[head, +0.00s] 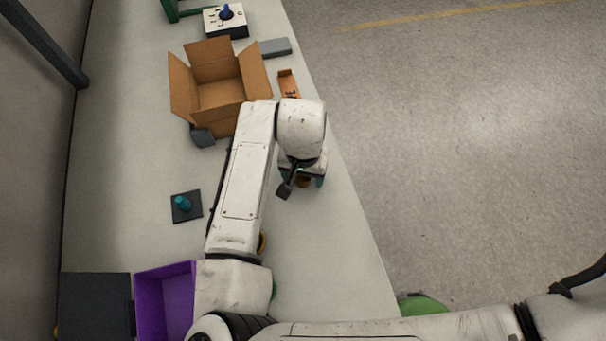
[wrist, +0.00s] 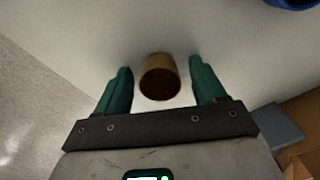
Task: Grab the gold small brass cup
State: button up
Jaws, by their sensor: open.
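The small gold brass cup (wrist: 160,72) stands on the pale table in the wrist view, with its dark opening facing the camera. My gripper (wrist: 160,66) is open, with one green finger on each side of the cup. Narrow gaps show between the cup and both fingers, so neither appears to touch it. In the head view, my wrist hides most of the cup, and only a small brownish-gold part (head: 303,182) shows between the fingers of my gripper (head: 302,180).
An open cardboard box (head: 220,95), an orange box (head: 288,84) and a grey block (head: 275,47) lie beyond my gripper. A purple bin (head: 165,300) and a teal piece on a dark plate (head: 186,206) are left. The table's right edge is close to the cup.

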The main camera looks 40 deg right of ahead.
jog(key=c, duration=1.1)
